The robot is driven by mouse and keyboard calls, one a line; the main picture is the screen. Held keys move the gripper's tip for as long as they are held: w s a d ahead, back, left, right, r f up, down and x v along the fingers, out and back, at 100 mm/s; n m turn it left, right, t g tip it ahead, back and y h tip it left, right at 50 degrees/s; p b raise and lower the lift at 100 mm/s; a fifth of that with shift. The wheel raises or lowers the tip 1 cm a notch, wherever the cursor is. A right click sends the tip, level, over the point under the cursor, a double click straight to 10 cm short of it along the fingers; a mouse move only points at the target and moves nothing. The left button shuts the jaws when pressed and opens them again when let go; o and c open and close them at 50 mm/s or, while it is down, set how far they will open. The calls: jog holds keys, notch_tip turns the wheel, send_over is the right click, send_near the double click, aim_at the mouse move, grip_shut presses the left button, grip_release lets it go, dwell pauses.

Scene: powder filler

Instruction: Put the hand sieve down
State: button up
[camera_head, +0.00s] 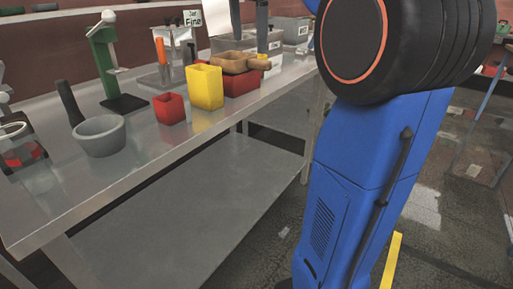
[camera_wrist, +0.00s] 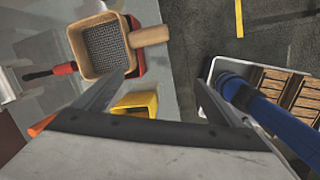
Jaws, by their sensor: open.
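The hand sieve, a square wooden frame with grey mesh (camera_wrist: 104,45) and a wooden handle, rests on top of a red container (camera_wrist: 136,62). In the head view the sieve (camera_head: 230,63) sits on the same red container (camera_head: 243,82), behind the yellow container. Its handle points right in both views. My gripper (camera_wrist: 163,80) is open, with nothing between its fingers. In the wrist view the sieve lies beyond the left finger, apart from the gap between the fingers. I cannot clearly make out the gripper in the head view.
A yellow container (camera_head: 205,87) stands close beside the sieve, with a small red container (camera_head: 169,108) nearby. A grey mortar bowl (camera_head: 100,136) and a green stand (camera_head: 107,67) are further left. The front strip of the steel table (camera_head: 150,165) is clear.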

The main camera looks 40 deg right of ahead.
jog(key=s+a+f+m+t, duration=0.1)
jog(key=s+a+f+m, duration=0.4)
jog(key=s+f, duration=0.3)
jog(key=s+a+f+m+t+y, duration=0.1)
jog(key=s+a+f+m, duration=0.3)
jog(key=f, duration=1.1)
jog(key=s+a+f+m+t, duration=0.1)
jog(key=s+a+f+m, duration=0.4)
jog(key=s+f+m, duration=0.3)
jog(key=s+f, duration=0.3)
jog(key=s, duration=0.1)
jog(key=shift+s+a+f+m+y, duration=0.3)
jog(key=shift+s+a+m, duration=0.05)
jog(key=shift+m, duration=0.05)
